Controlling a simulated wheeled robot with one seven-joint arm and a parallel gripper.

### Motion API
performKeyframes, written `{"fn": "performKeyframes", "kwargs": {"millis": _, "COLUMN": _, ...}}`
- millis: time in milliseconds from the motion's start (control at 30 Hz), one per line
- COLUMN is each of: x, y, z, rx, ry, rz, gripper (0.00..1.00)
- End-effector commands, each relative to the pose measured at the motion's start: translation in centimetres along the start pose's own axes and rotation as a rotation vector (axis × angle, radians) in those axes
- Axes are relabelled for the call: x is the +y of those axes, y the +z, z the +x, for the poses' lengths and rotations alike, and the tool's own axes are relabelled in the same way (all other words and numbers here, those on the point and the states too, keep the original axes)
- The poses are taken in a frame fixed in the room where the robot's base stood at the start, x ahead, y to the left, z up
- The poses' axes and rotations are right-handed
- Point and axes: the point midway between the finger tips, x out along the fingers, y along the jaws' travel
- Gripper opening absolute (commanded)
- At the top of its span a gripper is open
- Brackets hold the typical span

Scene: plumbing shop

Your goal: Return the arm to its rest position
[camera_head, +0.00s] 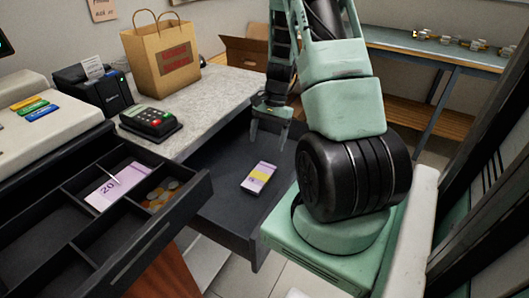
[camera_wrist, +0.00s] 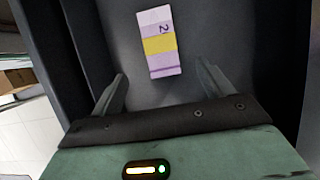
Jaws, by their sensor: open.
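My gripper (camera_head: 270,128) hangs above the dark tray-like surface (camera_head: 222,213) beside the counter, fingers pointing down. It is open and empty, and its two fingers show spread apart in the wrist view (camera_wrist: 160,88). A banknote bundle (camera_head: 259,178), pale purple with a yellow band, lies flat on that dark surface, apart from the fingers. In the wrist view the bundle (camera_wrist: 157,42) lies beyond the fingertips, with a "2" readable on it. My arm rises from its green base at the right and bends over toward the counter.
An open cash drawer (camera_head: 190,213) at the left holds a purple note (camera_head: 112,188) and coins (camera_head: 160,196). A card terminal (camera_head: 151,122), a receipt printer (camera_head: 92,90) and a paper bag (camera_head: 160,55) stand on the counter. A blue-grey bench (camera_head: 440,50) with fittings is at the back right.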

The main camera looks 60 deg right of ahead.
Motion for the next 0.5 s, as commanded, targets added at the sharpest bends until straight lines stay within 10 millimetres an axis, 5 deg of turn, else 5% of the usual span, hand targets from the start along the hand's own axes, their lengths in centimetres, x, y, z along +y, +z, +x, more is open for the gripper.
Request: {"fn": "performKeyframes", "kwargs": {"millis": 500, "x": 0.02, "y": 0.0, "z": -1.02, "rx": 0.0, "ry": 0.0, "rz": 0.001, "gripper": 0.79}}
